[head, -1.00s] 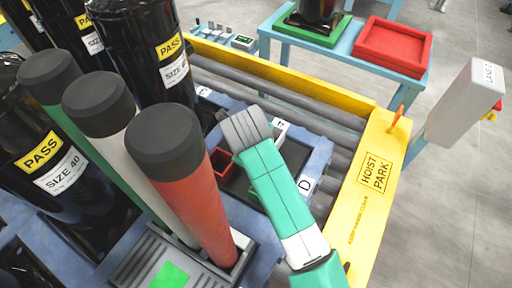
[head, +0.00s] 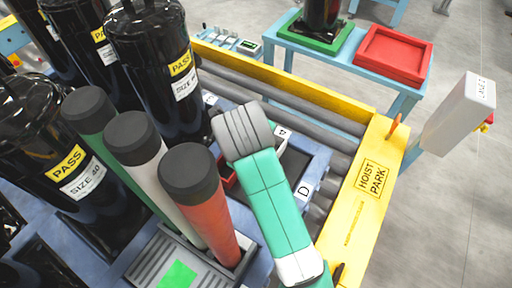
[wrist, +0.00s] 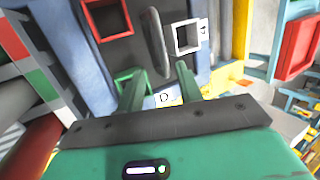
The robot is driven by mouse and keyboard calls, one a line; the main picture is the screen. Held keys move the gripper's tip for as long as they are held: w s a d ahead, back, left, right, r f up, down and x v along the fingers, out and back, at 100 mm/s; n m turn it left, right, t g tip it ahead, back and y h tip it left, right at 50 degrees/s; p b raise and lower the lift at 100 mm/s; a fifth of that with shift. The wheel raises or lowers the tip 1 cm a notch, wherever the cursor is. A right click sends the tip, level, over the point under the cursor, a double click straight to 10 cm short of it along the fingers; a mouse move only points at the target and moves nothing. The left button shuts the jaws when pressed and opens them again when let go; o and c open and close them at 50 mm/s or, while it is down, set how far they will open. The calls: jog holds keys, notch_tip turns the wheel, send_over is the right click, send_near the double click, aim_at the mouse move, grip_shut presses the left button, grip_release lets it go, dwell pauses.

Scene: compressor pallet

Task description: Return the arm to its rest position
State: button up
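My arm (head: 275,200), green with a grey ribbed end, reaches over the blue pallet (head: 317,168) near the pocket marked D. My gripper (wrist: 160,84) shows in the wrist view as two green fingers standing apart with nothing held between them. Beyond the fingertips lie a dark pallet pocket, a grey bar (wrist: 155,42), a white square frame (wrist: 187,37) and a red square frame (wrist: 108,18). The fingers are hidden behind the arm in the head view.
Green, white and red posts with dark caps (head: 190,174) stand left of my arm. Several black compressors (head: 160,70) stand behind them. A yellow rail marked HOIST PARK (head: 367,190) runs at right. A red tray (head: 393,53) sits on a blue table at the back.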

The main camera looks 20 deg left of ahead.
dwell(0.3)
notch_tip(320, 180, up, 12)
jog(key=w+n+t+y, duration=0.3)
jog(key=n+t, duration=0.4)
jog(key=n, duration=0.3)
jog(key=s+d+r+n+t+h, duration=0.25)
jog(key=d+n, duration=0.25)
jog(key=d, duration=0.3)
jog(key=s+d+r+n+t+h, duration=0.1)
jog(key=d+r+n+t+h, duration=0.2)
jog(key=d, duration=0.5)
jog(key=s+r+t+p, duration=0.3)
jog(key=r+p, duration=0.1)
jog(key=r, duration=0.7)
jog(key=s+r+t+p, duration=0.2)
jog(key=s+r+p, duration=0.15)
jog(key=r, duration=0.75)
jog(key=s+r+t+p, duration=0.3)
jog(key=r+p, duration=0.2)
jog(key=r, duration=0.6)
notch_tip(320, 180, up, 37)
jog(key=n+y+p, duration=0.1)
jog(key=p, duration=3.5)
jog(key=shift+a+r+y, duration=0.2)
jog(key=shift+a+y, duration=0.1)
jog(key=shift+y, duration=0.05)
